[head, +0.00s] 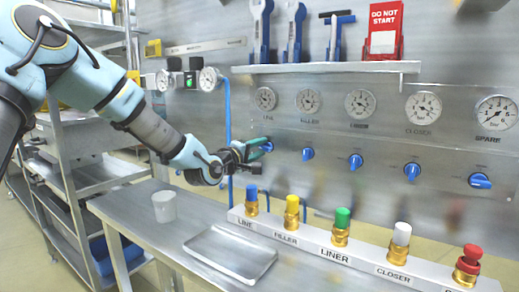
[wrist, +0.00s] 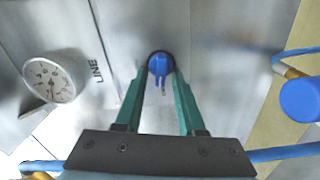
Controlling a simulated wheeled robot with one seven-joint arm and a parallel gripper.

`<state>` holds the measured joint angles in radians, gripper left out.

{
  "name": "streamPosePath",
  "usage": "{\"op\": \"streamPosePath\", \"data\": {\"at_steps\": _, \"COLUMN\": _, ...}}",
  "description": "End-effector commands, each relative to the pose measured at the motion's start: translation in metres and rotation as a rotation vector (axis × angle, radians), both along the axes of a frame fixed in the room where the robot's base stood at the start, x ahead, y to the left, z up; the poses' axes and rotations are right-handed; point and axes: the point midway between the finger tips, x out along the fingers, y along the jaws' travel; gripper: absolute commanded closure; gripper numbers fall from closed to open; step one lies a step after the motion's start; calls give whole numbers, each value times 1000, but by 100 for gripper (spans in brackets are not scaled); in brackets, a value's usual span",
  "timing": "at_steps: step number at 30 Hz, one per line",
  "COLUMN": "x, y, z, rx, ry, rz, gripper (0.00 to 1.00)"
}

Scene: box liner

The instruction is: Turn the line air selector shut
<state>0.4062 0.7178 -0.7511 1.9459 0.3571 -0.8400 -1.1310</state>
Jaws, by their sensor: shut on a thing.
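The line air selector is a blue knob on the steel panel, below the gauge marked LINE (head: 265,98). In the head view its knob (head: 268,146) shows partly behind my gripper (head: 258,148). In the wrist view the blue selector (wrist: 159,66) sits between the tips of my gripper's green fingers (wrist: 160,78), which are shut on it. Its narrow handle points down in that view. The LINE gauge (wrist: 47,80) is at left there.
Further blue selectors for filler (head: 307,154), liner (head: 356,162), closer (head: 412,171) and spare (head: 480,181) run to the right. Below stand coloured-cap couplings on a labelled rail (head: 310,243). A tray (head: 230,252) and white cup (head: 164,206) are on the bench.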

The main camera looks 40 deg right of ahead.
Motion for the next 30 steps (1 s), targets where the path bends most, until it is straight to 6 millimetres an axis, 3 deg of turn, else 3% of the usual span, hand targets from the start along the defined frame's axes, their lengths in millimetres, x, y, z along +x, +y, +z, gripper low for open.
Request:
{"op": "streamPosePath", "data": {"at_steps": 12, "x": 1, "y": 0, "z": -2, "rx": -49, "ry": 185, "rz": 1, "gripper": 100}}
{"op": "streamPosePath", "data": {"at_steps": 29, "x": 1, "y": 0, "z": -3, "rx": -54, "ry": 210, "rz": 2, "gripper": 100}}
{"op": "streamPosePath", "data": {"at_steps": 30, "x": 1, "y": 0, "z": -3, "rx": -54, "ry": 209, "rz": 2, "gripper": 58}}
